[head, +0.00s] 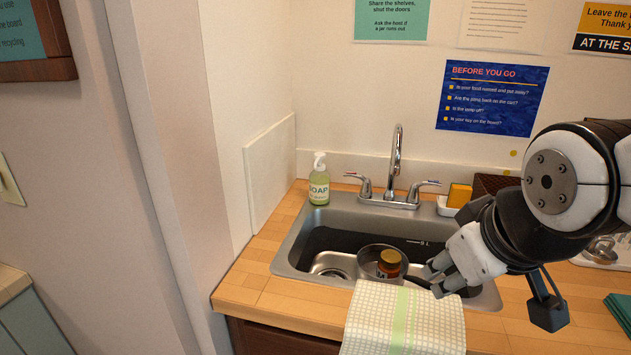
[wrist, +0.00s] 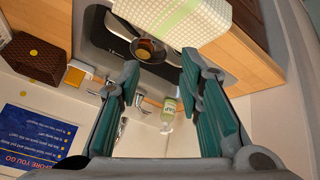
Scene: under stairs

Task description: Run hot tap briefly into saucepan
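The saucepan also shows in the wrist view (wrist: 134,46), upside down. A chrome tap with a tall curved spout (head: 397,150) stands behind the sink. Its left handle (head: 357,177) has a reddish mark and its right handle (head: 430,183) a blue one. No water shows at the spout. My gripper (head: 442,277) is over the right front of the sink, right of the saucepan. In the wrist view its fingers (wrist: 160,75) are apart with nothing gripped.
A soap bottle (head: 319,182) stands at the sink's back left corner. An orange sponge (head: 459,195) is in a white dish at the back right. A checked towel (head: 400,322) hangs over the front edge. A wall closes off the left side.

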